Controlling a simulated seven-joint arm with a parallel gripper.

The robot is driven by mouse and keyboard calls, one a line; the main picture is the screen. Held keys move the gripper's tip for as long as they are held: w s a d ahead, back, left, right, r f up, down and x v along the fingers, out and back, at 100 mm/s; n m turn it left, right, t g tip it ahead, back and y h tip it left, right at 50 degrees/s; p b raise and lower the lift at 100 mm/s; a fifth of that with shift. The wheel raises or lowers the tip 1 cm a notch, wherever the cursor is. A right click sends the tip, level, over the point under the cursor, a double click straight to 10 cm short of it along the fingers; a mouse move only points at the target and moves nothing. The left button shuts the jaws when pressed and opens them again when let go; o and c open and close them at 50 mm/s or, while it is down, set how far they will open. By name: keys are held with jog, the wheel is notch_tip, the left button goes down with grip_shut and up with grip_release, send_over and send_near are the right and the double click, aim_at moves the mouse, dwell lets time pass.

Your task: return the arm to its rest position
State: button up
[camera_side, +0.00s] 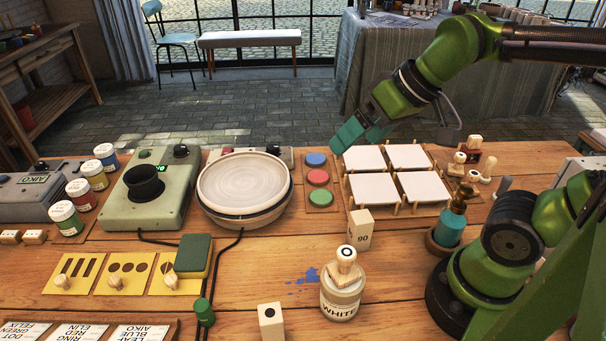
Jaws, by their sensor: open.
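My green arm rises from its base at the right, bends over the top right and reaches left above the back of the table. My gripper (358,130) has teal fingers. It hangs in the air above and behind the white tiles (364,158), right of the round plate (245,183). The fingers are open, and I see nothing between them.
Three coloured buttons (317,178) lie left of the tiles. A teal bottle (450,226) stands close to my base. Blue paint spots (303,277) mark bare wood at the middle front.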

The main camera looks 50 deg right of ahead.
jog(key=s+m, duration=0.1)
jog(key=s+d+f+m, duration=0.1)
jog(key=shift+s+f+m+t, duration=0.1)
jog(key=shift+f+m+t, duration=0.15)
jog(key=shift+m+t, duration=0.15)
